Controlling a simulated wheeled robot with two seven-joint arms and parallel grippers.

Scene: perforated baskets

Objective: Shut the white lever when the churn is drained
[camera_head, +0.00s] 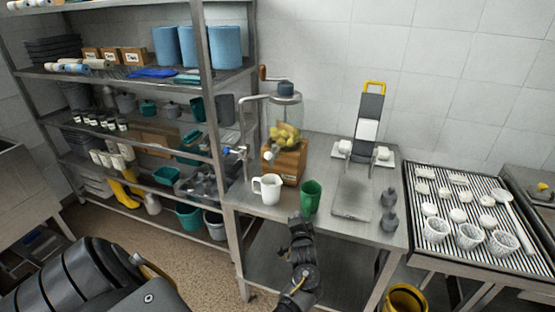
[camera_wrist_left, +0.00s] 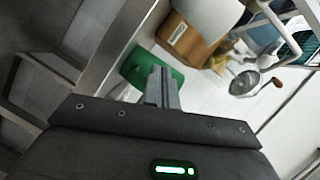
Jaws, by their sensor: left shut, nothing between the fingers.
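The churn is a clear glass jar (camera_head: 286,118) with a crank on top and yellow lumps low inside, standing on a wooden box (camera_head: 290,162). A small white knob (camera_head: 268,155) shows at its lower front and may be the white lever; its setting is unclear. A white mug (camera_head: 267,188) and a green cup (camera_head: 311,196) stand before the box. My left gripper (camera_head: 295,220) is shut and empty, at the table's front edge near the green cup. In the left wrist view its fingers (camera_wrist_left: 161,86) overlap the green cup (camera_wrist_left: 138,67), with the wooden box (camera_wrist_left: 183,38) beyond.
A loaded metal shelf (camera_head: 215,100) stands left of the table. On the right of the table are a scale-like stand (camera_head: 367,130) and grey weights (camera_head: 389,210). A ribbed rack (camera_head: 440,255) with white pieces and cups lies further right.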

